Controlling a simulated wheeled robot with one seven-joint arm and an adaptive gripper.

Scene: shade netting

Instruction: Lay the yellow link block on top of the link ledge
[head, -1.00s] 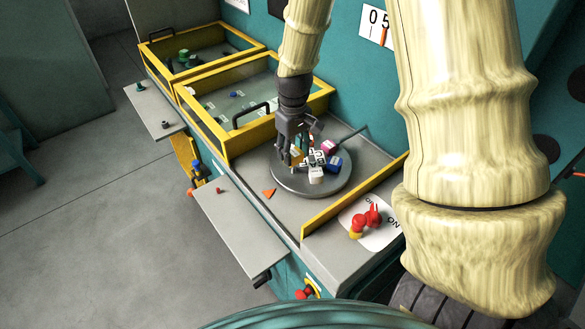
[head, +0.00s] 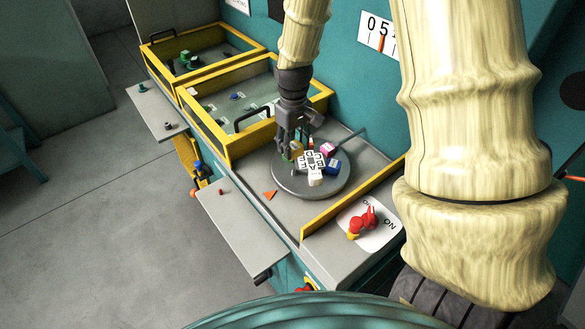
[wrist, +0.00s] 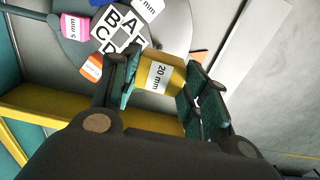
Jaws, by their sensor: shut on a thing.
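The yellow block (wrist: 160,78), labelled 20 mm, is between the finger pads of my gripper (wrist: 160,85) in the wrist view. My gripper (head: 290,150) is shut on it. In the head view it shows as a small yellow patch (head: 297,147), partly hidden by the fingers, over the left side of the round grey plate (head: 283,185). Two grey ledges stick out from the bench front, a near one (head: 238,228) and a far one (head: 157,112). I cannot tell which is the link ledge.
White lettered blocks (head: 314,162), a pink block (head: 327,149) and a blue block (head: 333,167) sit on the plate. An orange block (wrist: 91,67) is close to my fingers. Yellow-framed bins (head: 222,135) stand beyond. A red switch (head: 365,222) is at the right.

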